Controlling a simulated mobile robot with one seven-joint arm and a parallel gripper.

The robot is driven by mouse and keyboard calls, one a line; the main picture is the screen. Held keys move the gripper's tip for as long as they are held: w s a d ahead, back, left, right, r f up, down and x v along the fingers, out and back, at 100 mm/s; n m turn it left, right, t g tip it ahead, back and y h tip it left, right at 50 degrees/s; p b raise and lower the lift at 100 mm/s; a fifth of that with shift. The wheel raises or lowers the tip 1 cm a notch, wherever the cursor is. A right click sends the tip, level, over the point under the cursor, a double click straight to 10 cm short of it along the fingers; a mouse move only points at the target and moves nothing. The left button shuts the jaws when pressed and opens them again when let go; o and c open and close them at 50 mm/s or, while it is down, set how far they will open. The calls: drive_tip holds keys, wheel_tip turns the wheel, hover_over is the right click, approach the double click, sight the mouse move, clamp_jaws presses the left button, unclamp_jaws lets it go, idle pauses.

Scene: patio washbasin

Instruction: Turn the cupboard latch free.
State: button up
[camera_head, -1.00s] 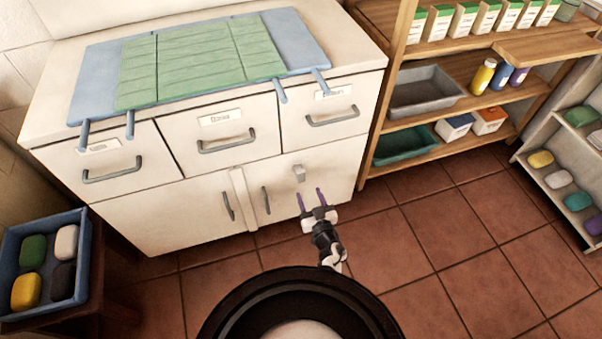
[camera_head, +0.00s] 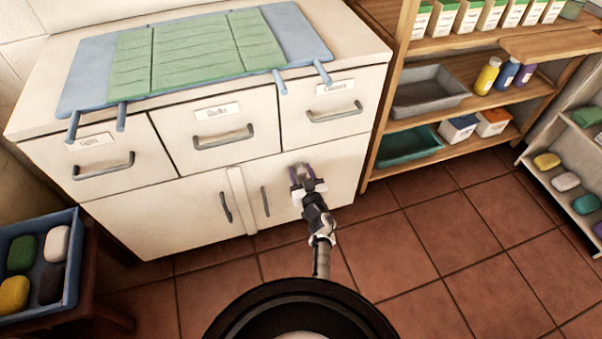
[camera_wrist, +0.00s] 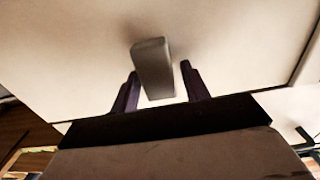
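The cupboard latch is a small grey block on the right cupboard door (camera_head: 336,170). In the wrist view the latch (camera_wrist: 153,68) stands out from the pale door, between the two dark purple fingers of my gripper (camera_wrist: 160,88). A gap shows on each side of the latch, wider on the right, so the fingers are open around it and do not appear to touch it. In the head view my gripper (camera_head: 305,174) is at the door front, and its fingers largely hide the latch. The door is closed, with a grey bar handle (camera_head: 265,201) left of my gripper.
Drawers with bar handles (camera_head: 334,112) sit above the doors. A wooden shelf (camera_head: 478,112) with trays and bottles stands to the right. A blue tray (camera_head: 72,262) of soap bars is at the lower left. The tiled floor (camera_head: 420,240) is clear at the right.

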drive_tip(key=c, duration=0.8)
drive_tip(key=shift+n, duration=0.4)
drive_tip(key=n, duration=0.3)
drive_tip(key=shift+s+a+f+n, duration=0.1)
drive_tip(key=shift+a+n, duration=0.25)
drive_tip(key=shift+n, duration=0.05)
drive_tip(key=n, duration=0.4)
drive_tip(key=shift+s+a+f+n, duration=0.1)
drive_tip(key=shift+a+f+n, duration=0.1)
drive_tip(key=shift+n, duration=0.1)
drive_tip(key=n, duration=0.1)
drive_tip(key=n+b, duration=0.1)
drive_tip(key=n, duration=0.1)
drive_tip(key=n+b, duration=0.1)
drive_tip(key=shift+a+f, duration=0.15)
drive_tip(key=shift+f, duration=0.15)
drive_tip(key=n+b, duration=0.1)
drive_tip(key=n, duration=0.3)
drive_tip(key=shift+f+n+b, duration=0.2)
drive_tip(key=shift+n+b, duration=0.1)
drive_tip(key=shift+b, duration=0.05)
drive_tip(key=o, duration=1)
